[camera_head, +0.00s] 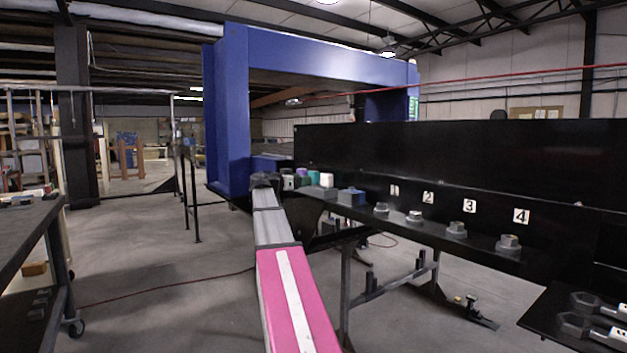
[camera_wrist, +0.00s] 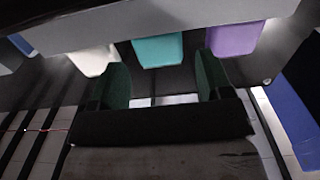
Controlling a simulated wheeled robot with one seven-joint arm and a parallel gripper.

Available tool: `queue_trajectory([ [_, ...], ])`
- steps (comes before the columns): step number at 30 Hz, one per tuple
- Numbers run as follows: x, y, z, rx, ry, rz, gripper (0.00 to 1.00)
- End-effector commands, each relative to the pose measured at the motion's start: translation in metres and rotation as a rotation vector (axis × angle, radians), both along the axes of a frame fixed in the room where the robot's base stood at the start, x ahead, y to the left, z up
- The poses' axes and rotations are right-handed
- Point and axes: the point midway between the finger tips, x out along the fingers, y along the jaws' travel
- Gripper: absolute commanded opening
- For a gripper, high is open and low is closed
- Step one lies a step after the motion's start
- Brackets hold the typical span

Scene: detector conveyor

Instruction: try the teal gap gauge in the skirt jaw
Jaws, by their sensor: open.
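The teal gap gauge (camera_wrist: 158,49) shows as a teal block at the top middle of the wrist view, between a white block (camera_wrist: 92,61) and a purple block (camera_wrist: 235,38). My gripper (camera_wrist: 162,66) is open, with its two dark green fingers apart on either side of the teal block's line. No contact shows. In the head view my gripper (camera_head: 266,180) is at the far end of my arm, just left of the row, where the teal block (camera_head: 313,178) stands between purple and white ones. I cannot make out which part is the skirt jaw.
A dark shelf (camera_head: 430,238) with several hex pieces and number labels runs to the right before a black panel (camera_head: 450,160). A blue frame (camera_head: 228,110) stands behind. A dark table (camera_head: 25,235) is at left.

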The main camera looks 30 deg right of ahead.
Motion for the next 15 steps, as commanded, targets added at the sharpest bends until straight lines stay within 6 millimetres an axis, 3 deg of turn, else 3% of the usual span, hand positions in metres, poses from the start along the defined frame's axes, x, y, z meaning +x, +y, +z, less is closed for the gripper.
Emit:
queue_trajectory([
  [8,0.001,-0.020,0.003,0.001,0.000,0.000,0.72],
  [15,0.003,-0.053,0.008,0.002,0.001,0.000,0.72],
])
